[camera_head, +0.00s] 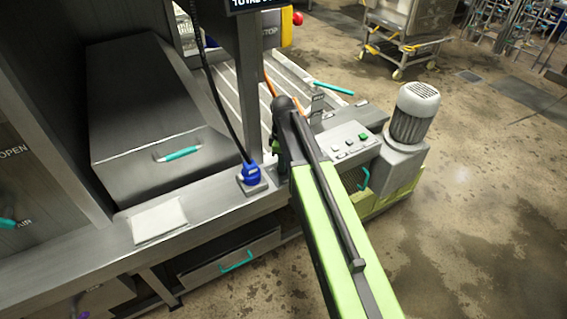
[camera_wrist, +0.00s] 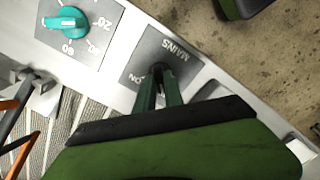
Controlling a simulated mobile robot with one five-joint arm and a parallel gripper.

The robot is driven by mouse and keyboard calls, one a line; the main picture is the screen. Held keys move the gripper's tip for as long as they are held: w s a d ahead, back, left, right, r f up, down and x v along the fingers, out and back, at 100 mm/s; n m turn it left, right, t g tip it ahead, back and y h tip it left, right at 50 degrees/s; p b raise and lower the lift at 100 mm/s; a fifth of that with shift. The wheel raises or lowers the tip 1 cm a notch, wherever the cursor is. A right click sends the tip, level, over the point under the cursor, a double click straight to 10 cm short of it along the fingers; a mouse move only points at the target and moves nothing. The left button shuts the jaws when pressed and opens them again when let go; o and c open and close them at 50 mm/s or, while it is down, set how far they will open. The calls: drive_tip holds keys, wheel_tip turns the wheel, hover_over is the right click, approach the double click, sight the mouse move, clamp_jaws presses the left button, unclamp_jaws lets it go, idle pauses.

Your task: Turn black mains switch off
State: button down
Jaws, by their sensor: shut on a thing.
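The black mains switch (camera_wrist: 157,69) shows in the wrist view as a small dark knob on a grey plate (camera_wrist: 180,62) lettered MAINS. Lettering that looks like ON shows near the plate's lower edge, partly covered. My gripper (camera_wrist: 160,82) is shut on the switch, with its two dark green fingers at the knob. The fingers hide much of the knob, so its exact angle is hard to tell. In the head view my arm hides the switch and the fingertips.
A teal dial (camera_wrist: 66,22) on a numbered plate sits beside the mains plate. A blue plug (camera_head: 250,172) with a black cable stands left of my arm. A motor unit (camera_head: 412,115) and a control box with buttons (camera_head: 345,142) are to the right. Open floor lies at the right.

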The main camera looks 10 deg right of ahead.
drive_tip(key=shift+d, duration=0.1)
drive_tip(key=c, duration=1.4)
unclamp_jaws()
drive_tip(key=shift+c, duration=0.2)
drive_tip(key=shift+r, duration=0.1)
wheel_tip(320, 180, up, 17)
drive_tip(key=p, duration=1.7)
